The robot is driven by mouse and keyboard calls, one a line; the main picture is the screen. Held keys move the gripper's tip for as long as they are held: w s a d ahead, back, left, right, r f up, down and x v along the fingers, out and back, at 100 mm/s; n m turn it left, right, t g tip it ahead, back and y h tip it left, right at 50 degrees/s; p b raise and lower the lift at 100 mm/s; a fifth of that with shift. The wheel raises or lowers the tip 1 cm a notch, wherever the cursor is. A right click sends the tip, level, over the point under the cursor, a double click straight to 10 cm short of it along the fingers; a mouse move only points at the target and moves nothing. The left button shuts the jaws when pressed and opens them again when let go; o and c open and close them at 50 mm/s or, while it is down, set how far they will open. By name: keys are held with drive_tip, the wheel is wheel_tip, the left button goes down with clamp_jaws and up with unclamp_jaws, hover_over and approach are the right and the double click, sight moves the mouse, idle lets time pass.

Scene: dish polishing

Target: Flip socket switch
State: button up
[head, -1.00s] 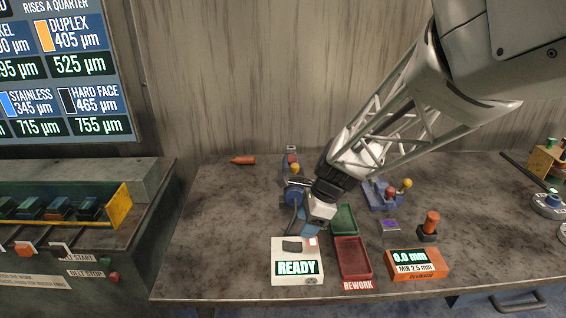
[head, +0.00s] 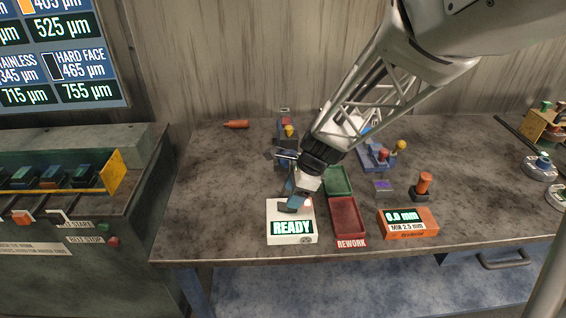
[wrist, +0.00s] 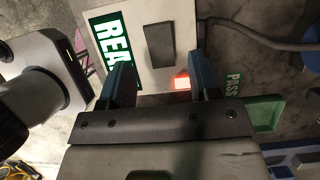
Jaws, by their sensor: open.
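A white box (head: 292,239) with a lit READY display sits near the front edge of the bench. I cannot tell for sure which part is the socket switch. My gripper (head: 293,205) is over the back part of the box, pointing down. In the wrist view my gripper (wrist: 161,72) is open and empty, its two blue-grey fingers either side of the red square. Contact with the box cannot be told.
A red REWORK tray (head: 347,219) stands right of the box, with a green tray (head: 338,180) behind it. An orange gauge (head: 408,222) is farther right. A dark cable (wrist: 250,40) runs by the box. The bench left of the box is clear.

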drive_tip(key=shift+x, duration=1.95)
drive_tip(key=shift+c, duration=0.3)
drive_tip(key=c, duration=0.9)
drive_tip(key=shift+o, duration=0.2)
drive_tip(key=shift+a+h, duration=0.1)
drive_tip(key=shift+h, duration=0.3)
drive_tip(key=shift+s+a+h, duration=0.1)
drive_tip(key=shift+a+h, duration=0.05)
drive_tip(key=shift+h, duration=0.6)
drive_tip(key=shift+a+h, duration=0.2)
drive_tip(key=shift+h, duration=0.55)
